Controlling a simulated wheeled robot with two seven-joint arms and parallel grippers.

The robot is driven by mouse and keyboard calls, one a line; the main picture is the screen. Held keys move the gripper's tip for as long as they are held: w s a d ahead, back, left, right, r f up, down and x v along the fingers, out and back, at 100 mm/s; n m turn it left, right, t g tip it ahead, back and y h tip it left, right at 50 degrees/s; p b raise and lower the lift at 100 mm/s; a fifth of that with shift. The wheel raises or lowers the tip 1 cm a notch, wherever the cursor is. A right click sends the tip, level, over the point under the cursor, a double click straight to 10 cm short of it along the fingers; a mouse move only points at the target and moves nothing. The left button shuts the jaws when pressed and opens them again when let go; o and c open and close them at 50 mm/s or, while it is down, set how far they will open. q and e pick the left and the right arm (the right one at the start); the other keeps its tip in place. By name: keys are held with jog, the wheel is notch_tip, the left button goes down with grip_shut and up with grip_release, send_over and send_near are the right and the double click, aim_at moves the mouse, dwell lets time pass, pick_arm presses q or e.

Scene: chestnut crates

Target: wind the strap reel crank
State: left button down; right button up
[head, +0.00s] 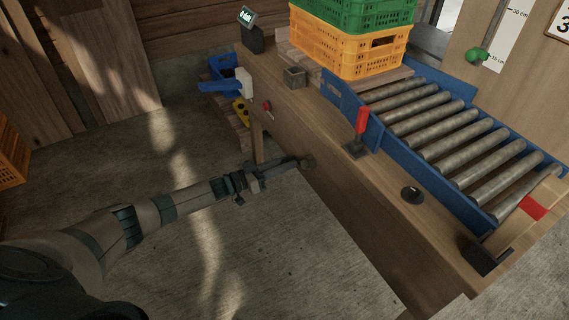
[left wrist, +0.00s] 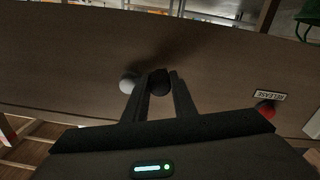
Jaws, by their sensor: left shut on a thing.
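The crank's dark knob (left wrist: 159,81) sits between my left gripper's two fingers in the left wrist view. My left gripper (left wrist: 160,88) is shut on it, close to the wooden front panel. A pale round end (left wrist: 128,85) shows just left of the fingers; I cannot tell which part it is. In the head view my left gripper (head: 290,164) reaches from the left to the bench's front face, where a dark round part (head: 307,162) shows at its tips. The crank arm and the strap reel are not clearly seen. My right gripper is not in view.
A wooden bench (head: 325,150) carries a blue-framed roller conveyor (head: 440,125), a red-handled lever (head: 362,125) and yellow (head: 340,52) and green crates (head: 350,12). A red release button (left wrist: 265,110) is on the panel, right of my gripper. The concrete floor in front is clear.

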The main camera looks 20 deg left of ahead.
pick_arm(q)
jog(key=c, duration=1.5)
grip_release()
jog(key=shift+o, duration=0.2)
jog(key=p+v, duration=0.1)
jog(key=v, duration=1.6)
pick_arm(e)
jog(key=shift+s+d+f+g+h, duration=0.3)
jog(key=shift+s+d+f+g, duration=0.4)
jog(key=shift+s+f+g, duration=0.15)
pick_arm(q)
jog(key=shift+s+a, duration=0.1)
jog(key=shift+a, duration=0.05)
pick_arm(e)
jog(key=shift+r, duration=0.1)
